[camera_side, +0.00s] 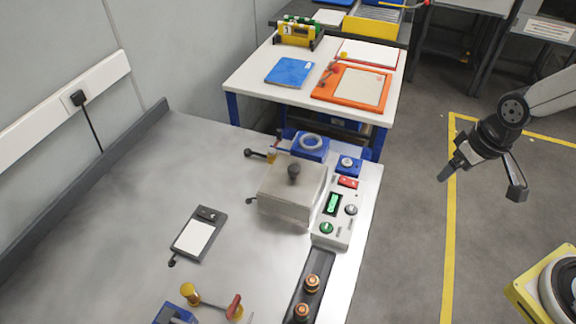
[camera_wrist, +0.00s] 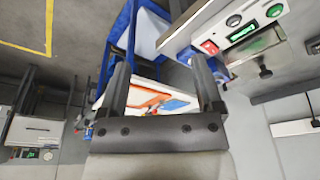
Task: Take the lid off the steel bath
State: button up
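The steel bath (camera_side: 284,207) stands on the steel bench, at the left of a control panel. My gripper (camera_side: 446,177) hangs over the floor to the right of the bench, well apart from the lid. In the wrist view my gripper (camera_wrist: 168,75) shows two dark fingers spread apart with nothing between them. The lid's dark knob (camera_wrist: 265,71) seems to show at the upper right there, partly cut by the bench and panel view.
The control panel (camera_side: 341,213) with buttons and a green display adjoins the bath. A blue holder with a ring (camera_side: 311,144) is behind it. A white table (camera_side: 260,72) with an orange tray stands at the back. A yellow-framed round device (camera_side: 522,292) is at the lower right. Bare bench (camera_side: 120,240) lies left.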

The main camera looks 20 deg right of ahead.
jog(key=m+g+y, duration=0.2)
jog(key=m+g, duration=0.1)
jog(key=m, duration=1.5)
send_over(294, 168)
jog(key=d, duration=0.1)
notch_tip(294, 168, down, 3)
jog(key=shift+r, duration=0.15)
jog(key=shift+a+f, duration=0.1)
jog(key=shift+f, duration=1.2)
jog(key=shift+a+f, duration=0.25)
jog(key=shift+f, duration=1.05)
jog(key=shift+a+f, duration=0.2)
jog(key=shift+f, duration=1.05)
